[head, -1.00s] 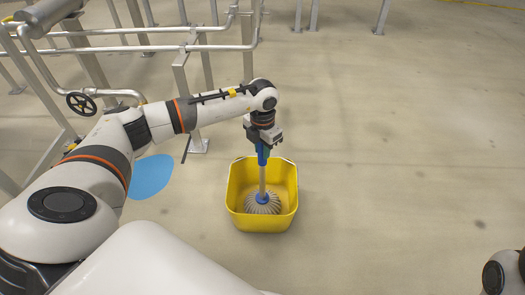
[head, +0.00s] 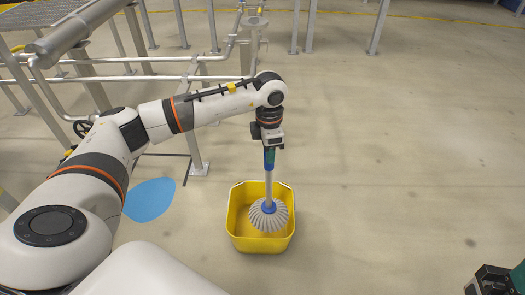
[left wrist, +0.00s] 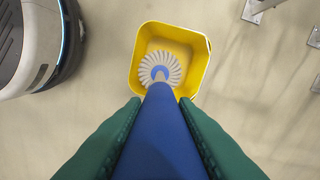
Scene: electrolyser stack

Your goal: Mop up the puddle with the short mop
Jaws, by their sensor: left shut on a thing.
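The short mop (head: 269,190) has a blue grip, a pale shaft and a grey-white stranded head. My left gripper (head: 270,148) is shut on its blue grip and holds it upright, head down. In the left wrist view the green fingers (left wrist: 155,125) close on both sides of the blue handle (left wrist: 160,140). The mop head (head: 268,215) is over or inside the yellow bucket (head: 240,241); I cannot tell whether it touches the bottom. The blue puddle (head: 150,200) lies on the floor left of the bucket, partly hidden by my left arm. Part of my right gripper (head: 490,280) shows at the lower right; its fingertips are unclear.
A metal pipe frame (head: 130,60) with legs on the floor stands behind and left of the puddle. One leg's foot plate (head: 198,168) is close to the puddle's right side. The floor to the right of the bucket is clear.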

